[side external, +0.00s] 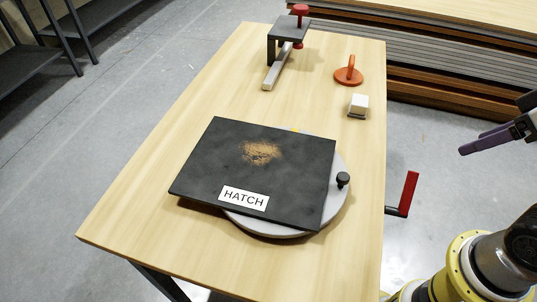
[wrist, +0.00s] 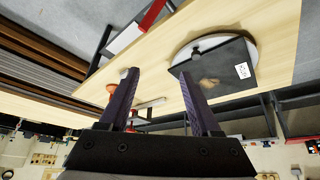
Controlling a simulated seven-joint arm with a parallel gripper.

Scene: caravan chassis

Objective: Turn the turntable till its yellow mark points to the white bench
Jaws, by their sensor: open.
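The turntable (side external: 340,200) is a light grey disc on the wooden table. A dark square panel labelled HATCH (side external: 285,180) lies over it and hides most of its top. A black knob (side external: 343,179) stands on the disc's right edge. The turntable also shows in the wrist view (wrist: 252,38). I cannot pick out a white bench for certain. My gripper (side external: 466,144) is open and empty, off the table's right side; its purple fingers frame the wrist view (wrist: 158,72).
A small white block (side external: 360,102), an orange handled disc (side external: 348,75) and a grey clamp with a red knob (side external: 290,28) holding a bar stand at the far end. A red crank handle (side external: 409,190) juts from the right table edge. The table's left side is clear.

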